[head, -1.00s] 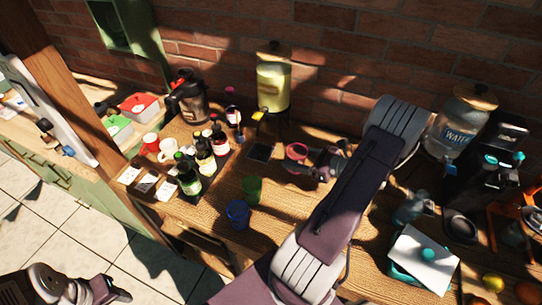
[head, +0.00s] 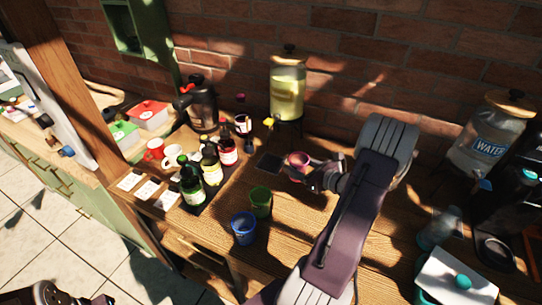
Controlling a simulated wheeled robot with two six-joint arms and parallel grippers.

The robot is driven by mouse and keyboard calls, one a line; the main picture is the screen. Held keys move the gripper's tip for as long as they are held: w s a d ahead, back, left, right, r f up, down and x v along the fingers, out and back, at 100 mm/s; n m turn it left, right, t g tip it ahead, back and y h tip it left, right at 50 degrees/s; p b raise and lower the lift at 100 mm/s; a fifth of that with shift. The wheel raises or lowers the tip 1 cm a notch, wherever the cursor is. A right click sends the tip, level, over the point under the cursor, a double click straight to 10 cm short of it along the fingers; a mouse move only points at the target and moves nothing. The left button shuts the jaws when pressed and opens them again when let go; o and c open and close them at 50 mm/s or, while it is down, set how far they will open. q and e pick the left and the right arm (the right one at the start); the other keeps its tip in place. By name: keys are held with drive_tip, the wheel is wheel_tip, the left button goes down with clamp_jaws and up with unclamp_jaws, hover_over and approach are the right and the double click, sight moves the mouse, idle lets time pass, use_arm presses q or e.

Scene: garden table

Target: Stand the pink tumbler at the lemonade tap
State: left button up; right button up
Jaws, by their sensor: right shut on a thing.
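The pink tumbler (head: 298,159) is in the fingers of my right gripper (head: 302,170), which is shut on it. It is just right of a small dark mat (head: 269,163) in front of the lemonade dispenser. I cannot tell whether its base touches the table. The lemonade dispenser (head: 287,92) is a clear jar of pale yellow liquid on a dark stand against the brick wall. Its yellow tap (head: 269,122) points to the front left, above the far side of the mat. My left gripper (head: 102,299) shows only partly at the bottom left corner, away from the table.
A green tumbler (head: 260,203) and a blue tumbler (head: 244,230) stand in front of the mat. Bottles on a dark tray (head: 218,184), mugs and a black flask (head: 200,106) are left. The water dispenser (head: 490,135) is right. Bare wood lies between the tumblers and my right arm.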

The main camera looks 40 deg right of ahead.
drive_tip(key=w, duration=0.4)
drive_tip(key=w+p, duration=0.1)
drive_tip(key=w, duration=0.3)
drive_tip(key=w+a+p, duration=0.1)
drive_tip(key=w, duration=0.3)
drive_tip(key=shift+w, duration=0.55)
drive_tip(key=shift+w+a+f, duration=0.1)
drive_tip(key=shift+w+f, duration=0.05)
drive_tip(key=shift+w, duration=0.05)
drive_tip(key=shift+f+p, duration=0.4)
drive_tip(key=shift+f, duration=1.2)
drive_tip(key=shift+f, duration=0.15)
drive_tip(key=o, duration=1.4)
drive_tip(key=shift+c, duration=0.2)
